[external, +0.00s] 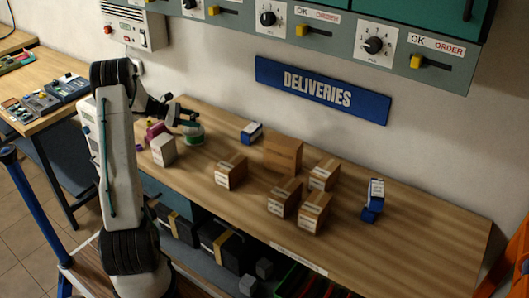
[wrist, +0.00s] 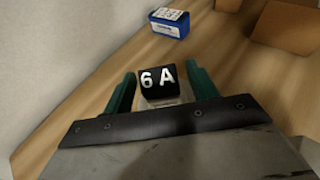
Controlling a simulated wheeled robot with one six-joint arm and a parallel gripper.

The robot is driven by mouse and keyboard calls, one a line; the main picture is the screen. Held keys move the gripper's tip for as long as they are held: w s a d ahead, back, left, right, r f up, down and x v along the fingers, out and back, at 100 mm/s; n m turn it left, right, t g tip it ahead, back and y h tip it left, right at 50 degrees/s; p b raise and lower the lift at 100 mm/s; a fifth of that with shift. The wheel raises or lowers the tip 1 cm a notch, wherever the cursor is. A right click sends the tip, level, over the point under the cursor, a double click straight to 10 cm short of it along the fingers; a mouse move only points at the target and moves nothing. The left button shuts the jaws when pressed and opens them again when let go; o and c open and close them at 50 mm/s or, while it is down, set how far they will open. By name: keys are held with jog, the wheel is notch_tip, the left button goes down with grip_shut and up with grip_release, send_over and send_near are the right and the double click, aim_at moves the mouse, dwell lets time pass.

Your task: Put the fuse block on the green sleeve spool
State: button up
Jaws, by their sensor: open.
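The fuse block (wrist: 158,80), black with white "6 A" lettering, lies between the two green fingers of my gripper (wrist: 161,70) in the wrist view. The fingers are open, with a gap on each side of the block. A pale surface shows just below the block. In the external view my gripper (external: 184,117) is over the left end of the bench, right above the green sleeve spool (external: 193,134). I cannot clearly make out the block there, or tell whether it rests on the spool. The spool cannot be made out in the wrist view.
On the wooden bench (external: 400,215), a magenta spool (external: 155,129) and a white box (external: 163,151) stand left of the green spool. A blue-and-white box (external: 251,133) and several cardboard boxes (external: 283,155) stand to the right. The wall is close behind.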

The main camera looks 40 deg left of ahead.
jog(key=v, duration=1.2)
jog(key=shift+r, duration=0.15)
jog(key=s+d+r+m+g+y, duration=0.1)
jog(key=s+d+r+m+g, duration=0.2)
jog(key=d, duration=0.7)
jog(key=s+d+r+m+g, duration=0.2)
jog(key=d+r+m, duration=0.3)
jog(key=d, duration=0.5)
jog(key=s+d+r+m+g+y, duration=0.1)
jog(key=s+d+r+m+g, duration=0.3)
jog(key=d, duration=0.6)
jog(key=s+d+f+m+y, duration=0.1)
jog(key=s+d+m+y, duration=0.1)
jog(key=s+d+m, duration=0.2)
jog(key=s+d+f+m+y, duration=0.1)
jog(key=s+d+m+y, duration=0.2)
jog(key=s+m, duration=0.3)
jog(key=s+d+f+m+y, duration=0.1)
jog(key=s+d+m, duration=0.4)
jog(key=s, duration=0.6)
jog(key=shift+s+t+y, duration=0.2)
jog(key=shift+t+y, duration=0.2)
jog(key=shift+y, duration=0.4)
